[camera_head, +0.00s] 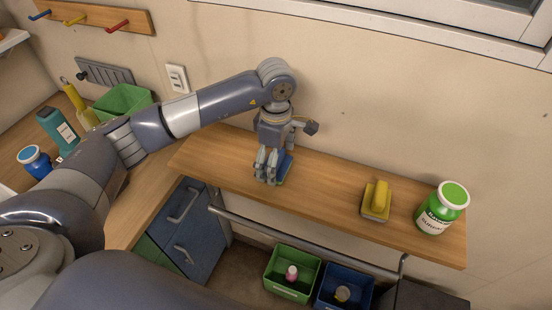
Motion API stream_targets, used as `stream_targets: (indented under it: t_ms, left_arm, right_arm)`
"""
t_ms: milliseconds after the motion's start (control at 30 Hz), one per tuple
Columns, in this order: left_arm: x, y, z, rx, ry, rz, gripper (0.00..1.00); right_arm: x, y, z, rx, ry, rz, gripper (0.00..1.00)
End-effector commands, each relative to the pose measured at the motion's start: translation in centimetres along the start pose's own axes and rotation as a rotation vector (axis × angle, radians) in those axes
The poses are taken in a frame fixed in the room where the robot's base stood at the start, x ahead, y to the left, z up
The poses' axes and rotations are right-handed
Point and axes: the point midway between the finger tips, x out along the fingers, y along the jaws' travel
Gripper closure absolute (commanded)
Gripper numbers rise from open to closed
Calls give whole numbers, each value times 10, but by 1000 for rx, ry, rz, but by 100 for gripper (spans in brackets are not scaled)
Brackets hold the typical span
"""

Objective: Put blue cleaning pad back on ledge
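The blue cleaning pad (286,166) is at the left part of the wooden ledge (325,185). Only its blue side and a bit of green at its lower edge show; my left gripper hides the rest. My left gripper (267,168) points down over the ledge, with its fingers right at the pad. I cannot tell whether the fingers are closed on the pad, or whether the pad rests fully on the wood. My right gripper is not in view.
A yellow cleaning pad (377,200) and a green-lidded jar (441,208) stand on the ledge's right part. A towel bar (300,240) runs below its front edge. Green (292,272) and blue (345,288) bins sit lower. Bottles and a green basket (123,102) stand at the left.

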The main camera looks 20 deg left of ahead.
Motion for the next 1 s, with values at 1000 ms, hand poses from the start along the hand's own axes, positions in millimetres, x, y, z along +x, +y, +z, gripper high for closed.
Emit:
stream_targets:
  t_ms: [1000]
  left_arm:
    - [-120,0,0,0,-1,1,9]
  right_arm:
    - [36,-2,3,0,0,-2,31]
